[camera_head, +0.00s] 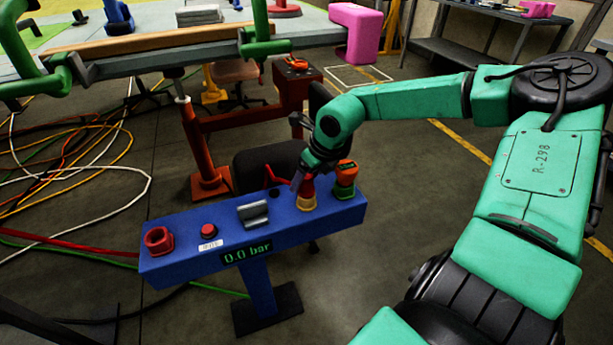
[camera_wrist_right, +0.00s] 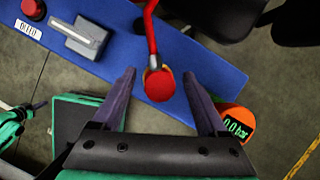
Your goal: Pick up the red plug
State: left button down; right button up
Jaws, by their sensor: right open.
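The red plug (camera_wrist_right: 160,85) shows in the right wrist view, seen end-on, with a red hose running up from it. A yellow rim shows around its edge. In the head view the red plug (camera_head: 306,190) stands in a yellow socket (camera_head: 307,204) near the right end of the blue console (camera_head: 185,264). My right gripper (camera_head: 303,179) is above it and hides part of it. In the right wrist view my right gripper (camera_wrist_right: 160,76) is open, with one finger on each side of the plug and a gap on both sides. My left gripper is not in view.
A green and orange gauge (camera_head: 345,178) stands just right of the plug. On the console are a grey bracket (camera_head: 253,213), a red button (camera_head: 208,231) and a red ring-shaped fitting (camera_head: 158,240). The display (camera_head: 246,252) reads 0.0 bar. Loose hoses lie on the floor at left.

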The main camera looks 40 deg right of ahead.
grip_shut()
jog(key=shift+r, duration=0.2)
